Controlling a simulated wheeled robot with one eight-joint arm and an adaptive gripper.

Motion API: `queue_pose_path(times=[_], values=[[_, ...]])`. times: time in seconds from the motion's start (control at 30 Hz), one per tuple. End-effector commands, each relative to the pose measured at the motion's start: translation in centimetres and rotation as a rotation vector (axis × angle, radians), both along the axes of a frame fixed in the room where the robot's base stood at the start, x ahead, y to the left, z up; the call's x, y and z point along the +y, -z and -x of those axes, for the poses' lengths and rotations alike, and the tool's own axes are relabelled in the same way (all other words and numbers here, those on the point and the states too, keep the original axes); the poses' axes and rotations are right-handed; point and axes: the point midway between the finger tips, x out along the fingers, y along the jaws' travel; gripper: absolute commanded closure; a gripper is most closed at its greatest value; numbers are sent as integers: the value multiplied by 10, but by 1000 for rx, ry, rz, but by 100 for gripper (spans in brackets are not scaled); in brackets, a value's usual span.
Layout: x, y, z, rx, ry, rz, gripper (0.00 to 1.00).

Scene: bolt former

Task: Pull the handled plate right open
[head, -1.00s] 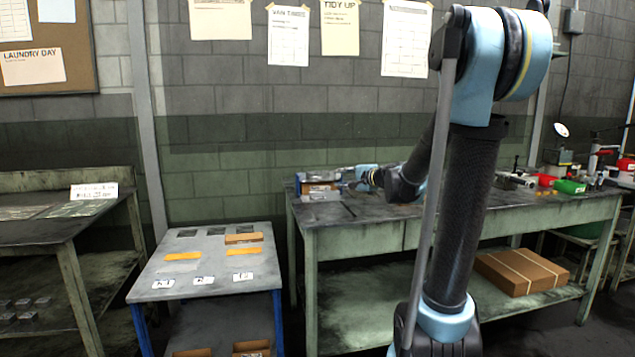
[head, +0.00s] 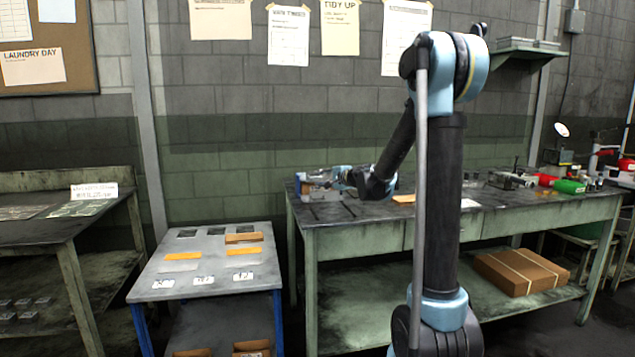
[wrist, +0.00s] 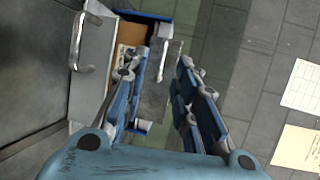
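The bolt former (head: 318,184) is a small grey and blue device at the left end of the green workbench. In the wrist view it shows a grey metal face with a large bar handle (wrist: 82,42), and blue framing around a brown inner part (wrist: 130,36). A second, smaller pale handle (wrist: 172,60) stands on a grey part beyond my fingers; I cannot tell which handle belongs to the plate. My gripper (wrist: 157,70) is open, its fingers apart with a visible gap. It is beside the device (head: 340,180) in the head view, where finger contact is too small to tell.
The green workbench (head: 370,235) carries bins and tools at its right end. A grey table (head: 215,260) with orange and brown pieces stands in front at left. A dark bench (head: 60,225) is at far left. The wall is close behind the device.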

Motion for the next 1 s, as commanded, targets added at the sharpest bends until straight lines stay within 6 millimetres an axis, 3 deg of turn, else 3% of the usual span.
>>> queue_pose_path(times=[0.3,0.73,0.87,1.0], values=[[21,7,-26,1,-1,-1,73],[25,9,-30,0,0,0,73],[25,8,-30,0,0,0,100],[25,9,-30,0,0,0,100]])
